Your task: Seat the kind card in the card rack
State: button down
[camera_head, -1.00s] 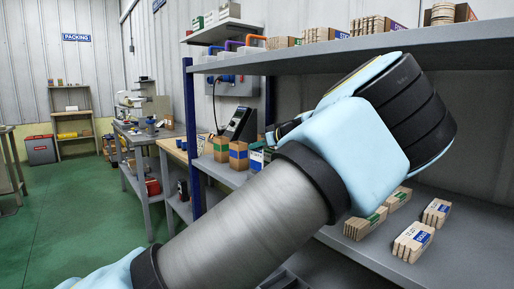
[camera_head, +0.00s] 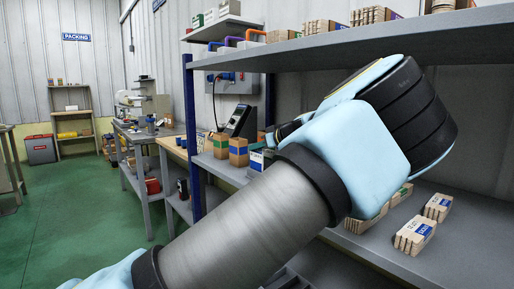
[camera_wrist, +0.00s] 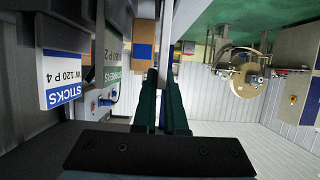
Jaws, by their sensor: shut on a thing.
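My gripper (camera_wrist: 161,82) shows in the wrist view with its two dark green fingers close together around a thin grey strip (camera_wrist: 166,45). The strip is seen edge-on, so its face and print are hidden; I cannot tell for sure that it is the kind card. A white and blue card (camera_wrist: 60,75) reading "STICKS W 120 P 4" stands left of the fingers, apart from them. In the head view my arm hides the gripper. I cannot make out the card rack clearly.
In the head view, brown boxes with green (camera_head: 220,146) and blue (camera_head: 238,152) bands stand on the shelf left of my wrist, beside a white card (camera_head: 256,161). Stick bundles (camera_head: 414,237) lie on the lower shelf at right. The upper shelf (camera_head: 350,48) runs close above my arm.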

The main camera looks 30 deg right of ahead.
jog(key=shift+f+b, duration=0.95)
jog(key=shift+f, duration=0.1)
jog(key=c, duration=0.9)
grip_release()
jog(key=b+v, duration=0.1)
jog(key=v, duration=0.9)
jog(key=shift+s+r, duration=0.25)
jog(key=shift+s, duration=0.1)
